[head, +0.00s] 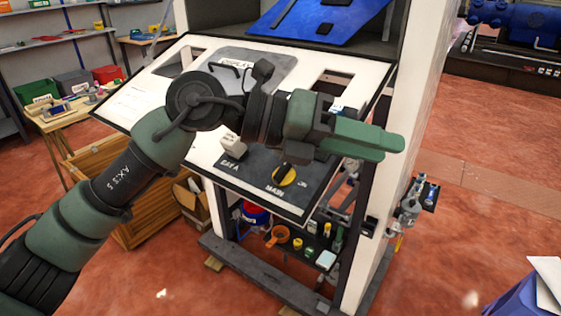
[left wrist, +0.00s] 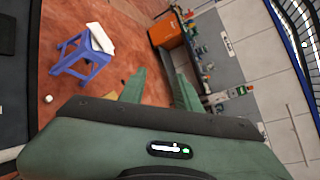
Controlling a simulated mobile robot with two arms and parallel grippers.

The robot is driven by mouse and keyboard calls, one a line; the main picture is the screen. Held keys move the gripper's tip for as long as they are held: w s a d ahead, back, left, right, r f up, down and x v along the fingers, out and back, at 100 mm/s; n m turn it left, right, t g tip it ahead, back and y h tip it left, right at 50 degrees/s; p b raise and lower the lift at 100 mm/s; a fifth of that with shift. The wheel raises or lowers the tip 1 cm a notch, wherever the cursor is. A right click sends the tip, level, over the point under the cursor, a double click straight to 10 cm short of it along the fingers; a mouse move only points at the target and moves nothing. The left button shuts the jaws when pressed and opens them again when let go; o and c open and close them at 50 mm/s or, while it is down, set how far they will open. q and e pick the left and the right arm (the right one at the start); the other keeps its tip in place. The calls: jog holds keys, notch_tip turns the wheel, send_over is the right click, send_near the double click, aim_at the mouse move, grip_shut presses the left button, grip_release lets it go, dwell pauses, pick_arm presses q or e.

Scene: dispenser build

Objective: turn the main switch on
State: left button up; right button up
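The main switch (head: 284,175) is a black knob on a yellow disc, on the dark lower strip of the sloping panel. The label MAIN is below it and a small ON label is to its right. The knob's handle looks tilted up to the right; its exact setting is hard to tell. My left gripper (head: 398,145) is above and to the right of the switch, clear of it, fingers pointing right. In the left wrist view the two green fingers (left wrist: 160,82) stand apart with nothing between them. The switch is not seen there. My right gripper is not in view.
A white post (head: 402,130) rises right of the panel. A low shelf below holds an orange part (head: 278,236). A blue stool (left wrist: 84,58) stands on the open red floor.

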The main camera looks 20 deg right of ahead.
pick_arm(q)
jog(key=w+a+f+t+y, duration=0.3)
jog(key=w+f+y, duration=0.1)
jog(key=y, duration=0.1)
jog(key=n+t+y, duration=0.1)
jog(key=t+y, duration=0.3)
jog(key=y, duration=0.2)
send_near(282, 167)
jog(key=f, duration=0.1)
jog(key=p+x, duration=0.1)
jog(key=x, duration=0.6)
jog(key=shift+w+d+f+p, duration=0.15)
jog(key=shift+f+p, duration=0.1)
jog(key=shift+p, duration=0.15)
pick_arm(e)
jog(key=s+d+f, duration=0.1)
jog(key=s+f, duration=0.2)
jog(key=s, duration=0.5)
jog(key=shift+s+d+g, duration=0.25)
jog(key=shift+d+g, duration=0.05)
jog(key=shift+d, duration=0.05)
pick_arm(q)
grip_shut()
